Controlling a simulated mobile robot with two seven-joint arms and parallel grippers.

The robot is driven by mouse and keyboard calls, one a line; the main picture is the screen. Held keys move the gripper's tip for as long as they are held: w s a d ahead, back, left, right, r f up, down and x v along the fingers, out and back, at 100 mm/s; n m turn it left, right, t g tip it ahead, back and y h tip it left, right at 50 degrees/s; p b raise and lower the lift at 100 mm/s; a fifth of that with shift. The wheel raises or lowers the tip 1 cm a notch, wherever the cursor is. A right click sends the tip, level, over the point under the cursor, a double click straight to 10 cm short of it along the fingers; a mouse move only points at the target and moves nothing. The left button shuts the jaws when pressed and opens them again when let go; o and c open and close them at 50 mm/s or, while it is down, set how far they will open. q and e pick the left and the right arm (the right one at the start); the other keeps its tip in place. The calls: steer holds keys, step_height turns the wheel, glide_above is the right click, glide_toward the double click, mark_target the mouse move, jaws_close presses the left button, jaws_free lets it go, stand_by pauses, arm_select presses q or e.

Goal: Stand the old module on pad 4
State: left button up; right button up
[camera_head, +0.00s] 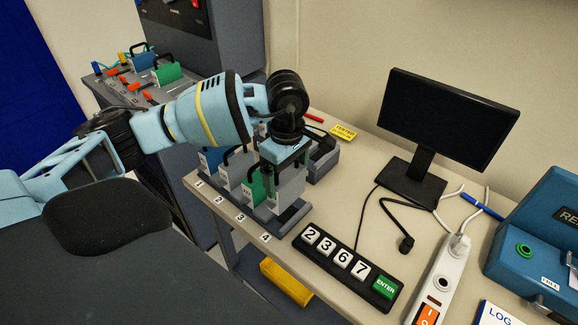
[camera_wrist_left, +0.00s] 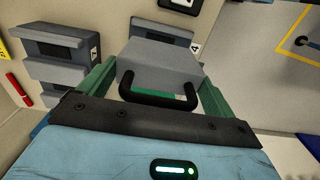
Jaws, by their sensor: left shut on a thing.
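My left gripper (camera_head: 287,158) is shut on the black handle (camera_wrist_left: 160,98) of a grey module (camera_head: 288,188), which I take to be the old module. The grey module also shows between my fingers in the left wrist view (camera_wrist_left: 165,60). It hangs about upright at the pad 4 end of the row, above or on the dark pad (camera_head: 297,215) behind label 4 (camera_head: 265,238). I cannot tell whether its underside touches the pad. A green module (camera_head: 256,188) stands just left of it, at label 3. My right gripper is not in view.
Other modules stand at labels 1 and 2, partly hidden. A code keypad (camera_head: 347,266) lies right of the pads, with a monitor (camera_head: 447,118), power strip (camera_head: 441,279) and blue case (camera_head: 535,245) beyond. A rack of modules (camera_head: 140,85) stands at the back left.

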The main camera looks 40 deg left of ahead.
arm_select(q)
step_height(320, 180, down, 3)
steer(key=shift+r+b, duration=0.2)
steer(key=shift+b, duration=0.3)
steer(key=shift+f+b, duration=0.4)
steer(key=shift+f, duration=0.5)
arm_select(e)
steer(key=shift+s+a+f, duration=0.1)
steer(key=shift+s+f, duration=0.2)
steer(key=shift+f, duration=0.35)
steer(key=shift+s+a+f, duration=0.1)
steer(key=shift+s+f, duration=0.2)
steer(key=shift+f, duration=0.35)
arm_select(q)
steer(key=shift+f, duration=0.5)
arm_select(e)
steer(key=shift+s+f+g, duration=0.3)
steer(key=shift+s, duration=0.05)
arm_select(q)
steer(key=o, duration=0.8)
steer(key=shift+r, duration=3.95)
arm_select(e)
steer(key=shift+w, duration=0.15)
